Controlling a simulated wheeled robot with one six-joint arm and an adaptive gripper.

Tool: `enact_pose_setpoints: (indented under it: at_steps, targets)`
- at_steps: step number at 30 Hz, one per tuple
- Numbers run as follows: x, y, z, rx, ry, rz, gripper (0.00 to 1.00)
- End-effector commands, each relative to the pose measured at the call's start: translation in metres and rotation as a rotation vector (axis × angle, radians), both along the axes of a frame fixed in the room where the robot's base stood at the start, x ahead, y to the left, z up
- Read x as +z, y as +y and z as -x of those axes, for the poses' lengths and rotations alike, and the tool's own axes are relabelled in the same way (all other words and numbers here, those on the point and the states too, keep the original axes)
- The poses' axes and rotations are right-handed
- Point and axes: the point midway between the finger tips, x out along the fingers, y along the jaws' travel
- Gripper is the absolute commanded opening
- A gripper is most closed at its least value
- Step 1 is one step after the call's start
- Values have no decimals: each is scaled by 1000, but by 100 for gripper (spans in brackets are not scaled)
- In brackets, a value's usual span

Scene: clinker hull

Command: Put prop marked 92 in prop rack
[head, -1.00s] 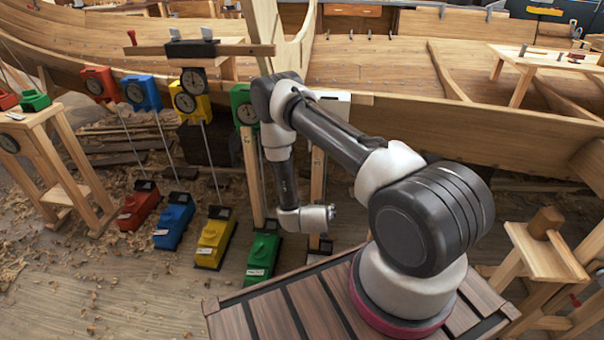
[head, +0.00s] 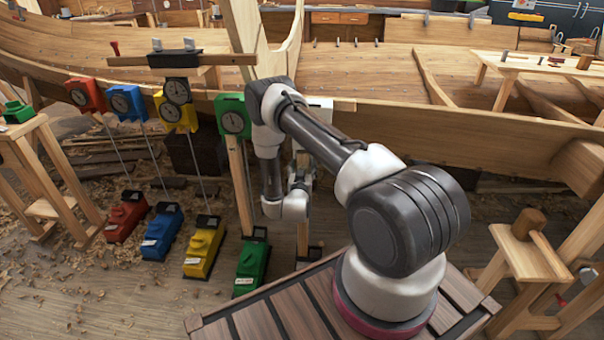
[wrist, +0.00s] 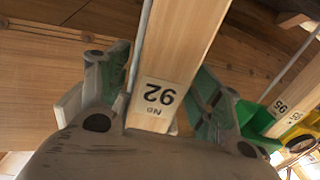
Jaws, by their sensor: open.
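The prop marked 92 is a pale wooden post (wrist: 175,60) with an upside-down "No 92" label, in the wrist view. My gripper (wrist: 158,82) is open, with one finger on each side of this post; I cannot tell whether they touch it. A thin metal rod runs beside the post on its left. In the head view my gripper (head: 303,178) is at the upright post (head: 303,232) below a white box, which seems to be the same prop. Its label is not visible there. I cannot clearly pick out the prop rack.
In the head view, red, blue, yellow and green bases (head: 252,262) stand left of my gripper. The hull (head: 450,140) is behind; a mallet (head: 530,224) lies right.

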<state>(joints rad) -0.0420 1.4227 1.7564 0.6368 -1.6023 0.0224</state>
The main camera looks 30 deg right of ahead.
Motion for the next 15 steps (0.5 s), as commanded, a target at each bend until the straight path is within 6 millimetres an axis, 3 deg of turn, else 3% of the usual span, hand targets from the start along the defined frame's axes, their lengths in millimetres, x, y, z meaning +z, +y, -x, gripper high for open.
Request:
enact_pose_setpoints:
  at_steps: [9,15]
  targets:
    - [0,-2,-3,0,1,-1,65]
    - [0,-2,-3,0,1,-1,29]
